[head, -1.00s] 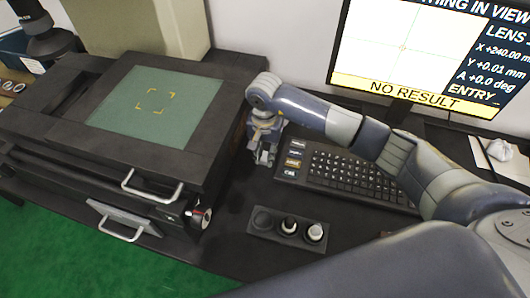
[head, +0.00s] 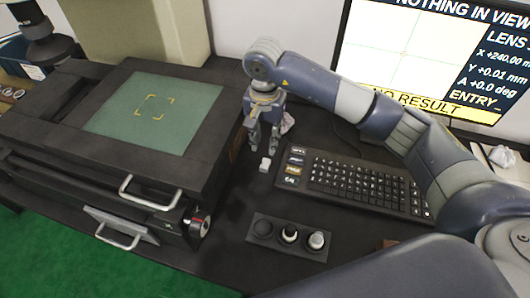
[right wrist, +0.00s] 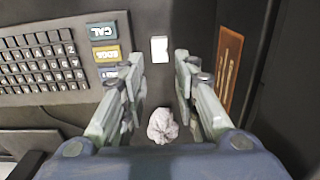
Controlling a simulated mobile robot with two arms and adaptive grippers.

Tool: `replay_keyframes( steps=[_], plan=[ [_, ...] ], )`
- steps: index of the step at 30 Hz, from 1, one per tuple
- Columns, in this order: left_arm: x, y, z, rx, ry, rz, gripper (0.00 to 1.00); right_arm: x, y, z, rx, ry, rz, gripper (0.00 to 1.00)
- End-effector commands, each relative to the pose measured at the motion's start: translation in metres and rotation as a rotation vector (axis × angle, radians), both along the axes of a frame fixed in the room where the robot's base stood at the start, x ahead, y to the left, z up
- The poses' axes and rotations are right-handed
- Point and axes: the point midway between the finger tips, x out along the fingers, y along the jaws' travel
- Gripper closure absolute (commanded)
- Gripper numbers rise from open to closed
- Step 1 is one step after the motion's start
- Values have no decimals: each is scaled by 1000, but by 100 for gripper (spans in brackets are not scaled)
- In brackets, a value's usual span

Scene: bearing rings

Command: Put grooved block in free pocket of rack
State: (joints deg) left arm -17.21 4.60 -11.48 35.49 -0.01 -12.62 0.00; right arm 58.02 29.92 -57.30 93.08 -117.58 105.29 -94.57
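A small white block (head: 265,164), which I take to be the grooved block, lies on the dark table left of the keyboard. It also shows in the right wrist view (right wrist: 159,49), just beyond the fingertips; no groove can be made out. My right gripper (head: 264,146) is above and behind it, fingers pointing down, open and empty. The right wrist view shows its fingers (right wrist: 159,62) apart. The black rack (head: 277,241) lies nearer me, with three pockets in a row. The left pocket (head: 262,228) looks dark and empty; the middle and right ones hold round-topped pieces.
The keyboard (head: 362,185) is right of the block, with the monitor (head: 420,55) behind. Crumpled paper (right wrist: 162,125) lies behind the right gripper. A dark machine with a green plate (head: 155,112) and handles stands at left. Bare table lies between the block and the rack.

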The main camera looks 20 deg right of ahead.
Motion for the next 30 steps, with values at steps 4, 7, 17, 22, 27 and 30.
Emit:
replay_keyframes(
  steps=[4,7,17,22,27,30],
  plan=[
    [0,0,-3,0,0,0,60,1,-1,19,-1,-2,-1,72],
    [0,0,0,0,-1,0,60,1,-1,26,-1,0,-1,70],
    [0,0,37,0,-1,0,60,4,-4,19,1,-1,0,70],
    [1,0,28,0,-2,0,60,4,-4,-2,4,1,-1,70],
    [1,0,13,0,-2,0,60,3,-4,-31,3,1,-1,70],
    [1,0,8,0,-2,0,60,3,-3,-42,5,0,-1,70]
  ],
)
